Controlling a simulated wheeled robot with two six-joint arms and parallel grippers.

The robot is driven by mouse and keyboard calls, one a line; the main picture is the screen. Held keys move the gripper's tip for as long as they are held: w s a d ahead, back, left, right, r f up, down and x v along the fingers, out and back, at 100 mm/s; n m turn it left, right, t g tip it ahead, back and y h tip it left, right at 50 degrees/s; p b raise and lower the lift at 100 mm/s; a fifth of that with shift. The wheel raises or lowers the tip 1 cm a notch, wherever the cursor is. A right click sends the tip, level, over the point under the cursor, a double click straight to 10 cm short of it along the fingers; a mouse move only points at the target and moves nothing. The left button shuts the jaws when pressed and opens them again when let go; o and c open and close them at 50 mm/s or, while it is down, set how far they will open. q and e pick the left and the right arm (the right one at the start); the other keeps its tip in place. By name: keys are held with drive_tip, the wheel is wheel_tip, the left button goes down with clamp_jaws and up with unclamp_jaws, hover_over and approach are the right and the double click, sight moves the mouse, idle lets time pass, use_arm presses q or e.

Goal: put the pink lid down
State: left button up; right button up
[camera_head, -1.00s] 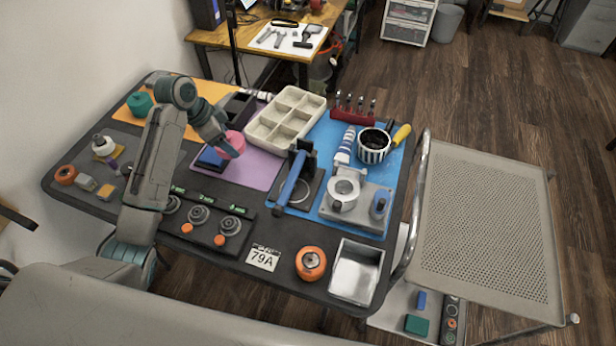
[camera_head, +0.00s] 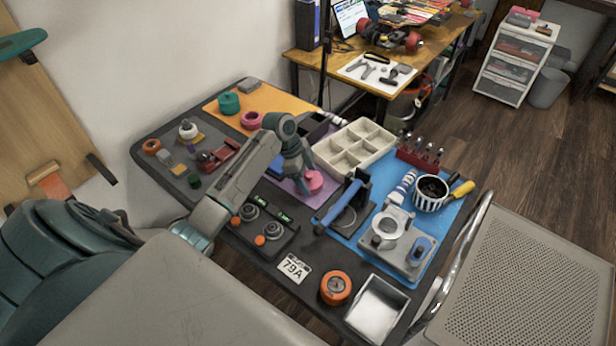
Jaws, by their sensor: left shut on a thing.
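The pink lid (camera_head: 315,183) is over the purple mat (camera_head: 291,186), near the mat's right side. My left gripper (camera_head: 308,176) reaches down from the left and is shut on the lid. The fingers and wrist hide part of the lid's far side. I cannot tell whether its underside touches the mat. My right gripper is not in view.
A blue block (camera_head: 276,166) is partly hidden behind my left arm. The cream compartment tray (camera_head: 352,147) stands just behind the lid. A blue-handled press (camera_head: 343,208) stands to its right. A pink ring (camera_head: 251,120) and teal jar (camera_head: 228,103) are on the orange mat.

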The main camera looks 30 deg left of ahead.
use_arm(q)
drive_tip(key=shift+f, duration=0.35)
drive_tip(key=o, duration=0.9)
drive_tip(key=shift+f, duration=0.1)
drive_tip(key=shift+o, duration=0.2)
drive_tip(key=shift+a+r, duration=0.2)
drive_tip(key=shift+r, duration=0.2)
drive_tip(key=b+v, duration=0.2)
drive_tip(key=v, duration=0.9)
drive_tip(key=shift+r, duration=0.25)
